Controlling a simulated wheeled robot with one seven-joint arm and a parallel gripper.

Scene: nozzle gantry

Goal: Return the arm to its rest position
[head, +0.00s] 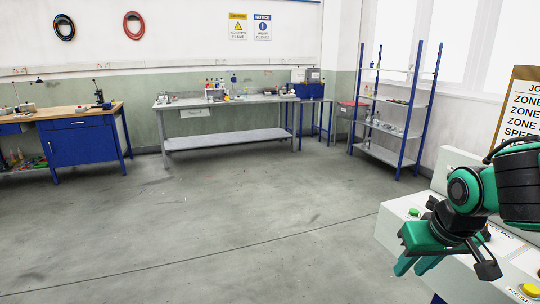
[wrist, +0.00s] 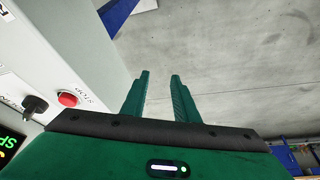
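My gripper (head: 417,264) is at the lower right of the head view, in front of a light grey control console. Its green fingers point down and to the left. In the wrist view my gripper (wrist: 158,80) shows two green fingers spread apart with only grey floor between them. It holds nothing. My green and black arm comes in from the right edge of the head view and is bent over the console.
The control console (head: 395,230) has a green button (head: 413,211) and a yellow button (head: 531,291). A red stop button (wrist: 68,99) and a black knob (wrist: 35,104) show close by. Workbenches (head: 230,140) and a blue-framed shelf (head: 385,155) stand far back. The floor (head: 220,230) between is clear.

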